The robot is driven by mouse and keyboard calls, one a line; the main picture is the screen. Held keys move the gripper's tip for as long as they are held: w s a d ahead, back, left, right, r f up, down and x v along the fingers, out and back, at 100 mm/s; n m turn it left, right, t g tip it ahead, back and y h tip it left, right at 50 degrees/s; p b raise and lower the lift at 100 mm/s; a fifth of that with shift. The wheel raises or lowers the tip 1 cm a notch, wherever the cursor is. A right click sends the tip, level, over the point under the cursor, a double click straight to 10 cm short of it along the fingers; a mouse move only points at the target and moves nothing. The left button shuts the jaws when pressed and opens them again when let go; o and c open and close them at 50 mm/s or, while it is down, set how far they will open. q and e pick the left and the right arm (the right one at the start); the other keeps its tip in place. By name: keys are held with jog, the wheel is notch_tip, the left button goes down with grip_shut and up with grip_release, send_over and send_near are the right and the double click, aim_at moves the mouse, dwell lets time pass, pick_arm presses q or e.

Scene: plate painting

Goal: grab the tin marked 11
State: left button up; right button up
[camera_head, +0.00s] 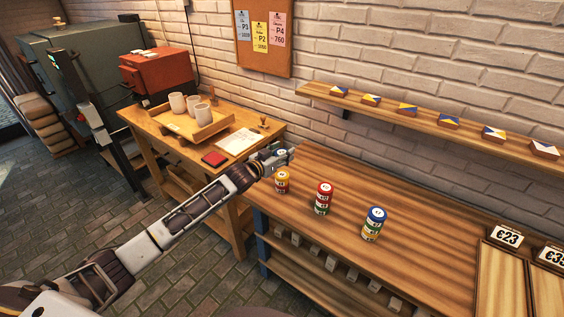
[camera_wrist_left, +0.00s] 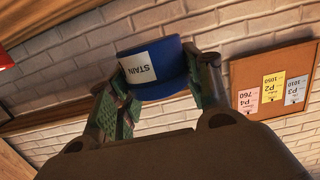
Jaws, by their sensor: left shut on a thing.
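My left gripper (camera_head: 276,157) is shut on a blue tin (camera_wrist_left: 156,68) with a white label that reads STAIN, upside down in the left wrist view. The green finger pads (camera_wrist_left: 198,78) press on its two sides. In the head view the held tin (camera_head: 282,153) is just above the far left part of the bench. Three stacks of tins stand upright on the bench: one with a yellow-orange top (camera_head: 282,181), one with a red top (camera_head: 323,198) and one with a blue top (camera_head: 374,223). I cannot read a number 11 on any tin.
The striped wooden bench (camera_head: 440,236) has clear room behind and right of the stacks. A wall shelf (camera_head: 420,123) with several patterned tiles hangs above. The side table (camera_head: 268,132) holds a tray (camera_head: 205,131) with cups. Price cards (camera_head: 507,236) stand at the right.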

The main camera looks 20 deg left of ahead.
aim_at(282, 152)
pick_arm(q)
jog(key=shift+r, duration=1.6)
